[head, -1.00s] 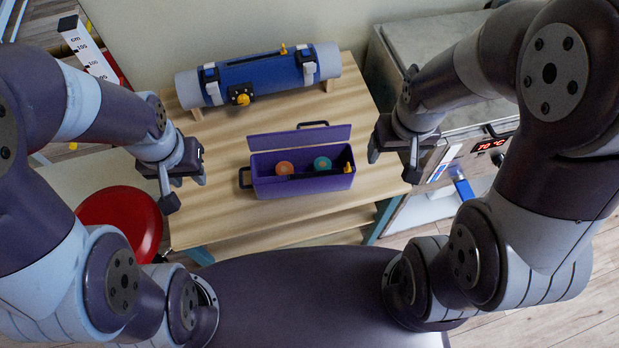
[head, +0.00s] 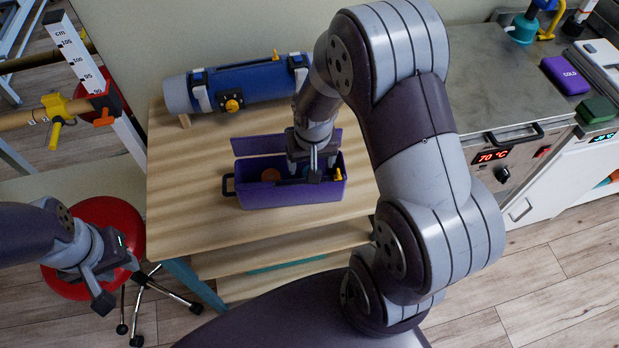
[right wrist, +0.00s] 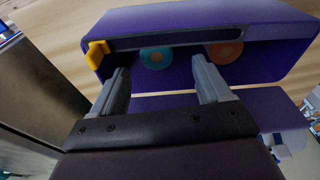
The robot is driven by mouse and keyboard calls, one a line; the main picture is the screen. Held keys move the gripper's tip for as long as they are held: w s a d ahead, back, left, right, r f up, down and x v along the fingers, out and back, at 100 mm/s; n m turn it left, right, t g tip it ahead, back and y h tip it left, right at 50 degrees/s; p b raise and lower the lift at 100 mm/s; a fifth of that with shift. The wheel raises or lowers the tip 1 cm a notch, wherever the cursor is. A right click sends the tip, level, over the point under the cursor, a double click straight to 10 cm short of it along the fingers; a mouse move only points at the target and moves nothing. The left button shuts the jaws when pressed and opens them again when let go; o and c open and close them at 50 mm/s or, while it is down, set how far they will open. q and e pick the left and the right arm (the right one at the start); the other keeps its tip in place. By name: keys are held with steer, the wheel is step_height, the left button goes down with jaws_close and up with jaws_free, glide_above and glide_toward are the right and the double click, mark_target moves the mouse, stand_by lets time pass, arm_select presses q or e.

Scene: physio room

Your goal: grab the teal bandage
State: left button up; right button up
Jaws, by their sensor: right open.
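The teal bandage (right wrist: 156,58) is a small roll inside the open purple box (head: 290,197). It shows between my fingers in the right wrist view; in the head view my right gripper mostly hides it. My right gripper (head: 303,170) is over the right half of the box, pointing down. In the right wrist view its fingers (right wrist: 161,68) are wide apart, with nothing held. An orange roll (right wrist: 225,52) lies in the box beside the teal one. My left gripper (head: 117,282) is at the lower left, away from the box, its fingers apart and empty.
The box stands on a wooden table (head: 190,215), with its raised lid (head: 258,146) at the back. A yellow clip (right wrist: 97,53) is on its end. A blue roll device (head: 245,82) lies behind. A red stool (head: 105,215) and a metal counter (head: 485,85) flank the table.

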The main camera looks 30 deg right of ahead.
steer(key=f, duration=0.4)
steer(key=shift+w+d+f, duration=0.2)
steer(key=shift+d+f, duration=0.05)
steer(key=shift+d, duration=0.05)
steer(key=shift+w+f, duration=0.15)
steer(key=shift+f, duration=0.2)
steer(key=shift+r, duration=0.1)
steer(key=c, duration=1.1)
